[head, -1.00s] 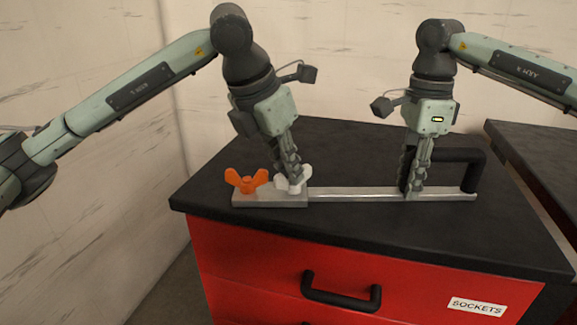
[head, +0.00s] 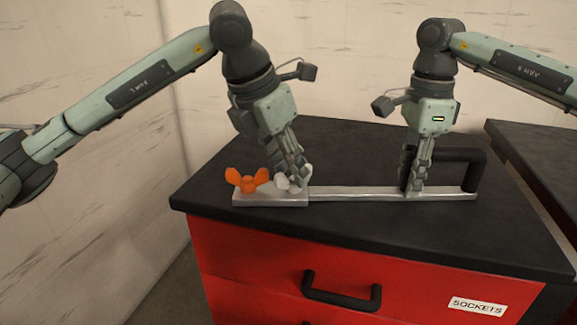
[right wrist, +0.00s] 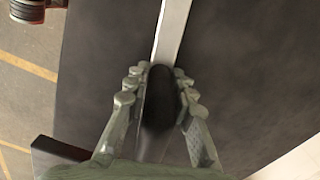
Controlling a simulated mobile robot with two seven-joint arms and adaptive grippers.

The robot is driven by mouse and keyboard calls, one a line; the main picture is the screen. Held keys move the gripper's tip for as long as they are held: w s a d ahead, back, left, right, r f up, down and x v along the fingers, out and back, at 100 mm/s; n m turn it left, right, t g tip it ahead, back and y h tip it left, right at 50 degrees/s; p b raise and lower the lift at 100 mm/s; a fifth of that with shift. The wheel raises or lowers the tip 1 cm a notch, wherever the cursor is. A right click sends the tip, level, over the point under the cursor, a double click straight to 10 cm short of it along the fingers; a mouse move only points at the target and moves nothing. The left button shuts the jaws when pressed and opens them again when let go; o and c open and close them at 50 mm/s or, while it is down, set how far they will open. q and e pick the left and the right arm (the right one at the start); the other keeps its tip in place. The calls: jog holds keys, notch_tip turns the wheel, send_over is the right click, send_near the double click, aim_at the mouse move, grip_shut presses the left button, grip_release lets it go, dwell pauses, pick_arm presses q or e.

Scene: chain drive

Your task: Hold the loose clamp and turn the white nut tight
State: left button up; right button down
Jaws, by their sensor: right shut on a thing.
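The clamp lies on the black cabinet top: a grey metal block (head: 270,201) at the left, a long flat bar (head: 350,193) and a black arched handle (head: 470,156) at the right. The white nut (head: 282,184) sits on the block, partly hidden by my left gripper (head: 298,183), whose fingers point down at it. I cannot tell whether they grip it. An orange wing nut (head: 248,181) stands left of it. My right gripper (head: 415,190) is at the handle's left end. In the right wrist view its fingers (right wrist: 160,85) are shut on the black handle (right wrist: 158,110).
The red cabinet (head: 240,265) has a black drawer handle (head: 342,297) and a SOCKETS label (head: 478,307). Another dark top (head: 540,150) stands at the right across a gap. The black top in front of the clamp is clear.

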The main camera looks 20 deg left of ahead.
pick_arm(q)
jog(key=v, duration=1.1)
jog(key=shift+r, duration=0.3)
jog(key=shift+s, duration=0.1)
